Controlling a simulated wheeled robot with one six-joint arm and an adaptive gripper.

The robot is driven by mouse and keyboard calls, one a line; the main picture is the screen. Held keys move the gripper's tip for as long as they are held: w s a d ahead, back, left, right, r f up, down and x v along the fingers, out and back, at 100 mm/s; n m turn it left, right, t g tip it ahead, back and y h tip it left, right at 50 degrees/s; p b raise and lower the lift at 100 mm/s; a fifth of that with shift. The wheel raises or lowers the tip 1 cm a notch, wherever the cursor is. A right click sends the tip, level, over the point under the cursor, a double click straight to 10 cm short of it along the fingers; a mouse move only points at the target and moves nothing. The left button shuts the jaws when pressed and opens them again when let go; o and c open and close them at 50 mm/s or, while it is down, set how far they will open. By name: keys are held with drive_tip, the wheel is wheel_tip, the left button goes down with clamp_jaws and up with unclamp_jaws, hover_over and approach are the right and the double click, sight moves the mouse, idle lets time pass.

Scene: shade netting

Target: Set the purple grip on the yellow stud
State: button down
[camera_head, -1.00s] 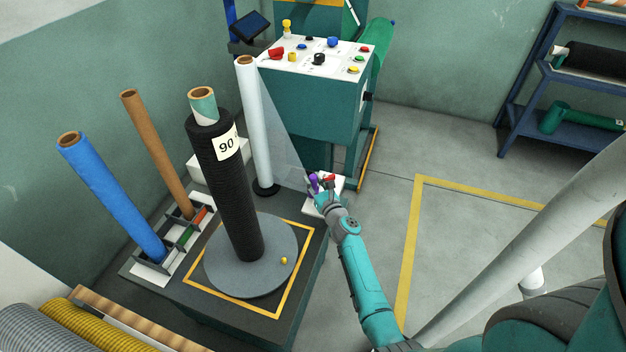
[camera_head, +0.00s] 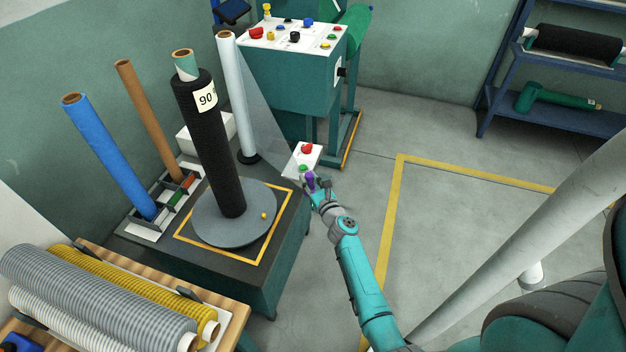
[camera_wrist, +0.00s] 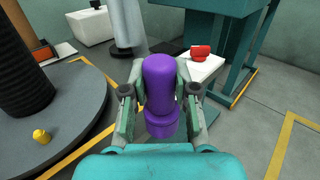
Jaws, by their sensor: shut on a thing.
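The purple grip (camera_wrist: 160,85) is held upright between the fingers of my gripper (camera_wrist: 160,108) in the wrist view. In the head view the purple grip (camera_head: 310,182) shows at the end of my arm, in my gripper (camera_head: 313,190), right of the dark table. The yellow stud (camera_head: 264,215) stands near the right edge of the grey round plate (camera_head: 215,238). The yellow stud (camera_wrist: 41,136) also shows at the left of the wrist view, apart from the grip. My gripper is to the right of the stud.
A tall black roll (camera_head: 215,150) marked 90 stands on the plate. A white roll (camera_head: 237,100) with a sheer sheet is behind. A white box (camera_head: 296,157) with a red button (camera_head: 307,148) is just beyond my gripper. Striped rolls (camera_head: 90,290) lie at front left.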

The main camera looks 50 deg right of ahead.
drive_tip(key=w+a+r, duration=0.2)
drive_tip(key=w+a, duration=0.1)
drive_tip(key=a, duration=0.5)
drive_tip(key=w+a+r, duration=0.2)
drive_tip(key=w+a, duration=0.1)
drive_tip(key=a, duration=0.5)
drive_tip(key=shift+a+r, duration=0.25)
drive_tip(key=shift+r, duration=0.1)
drive_tip(key=shift+w+f, duration=0.1)
drive_tip(key=shift+f, duration=1.9)
drive_tip(key=shift+f, duration=1.75)
drive_tip(key=c, duration=0.8)
unclamp_jaws()
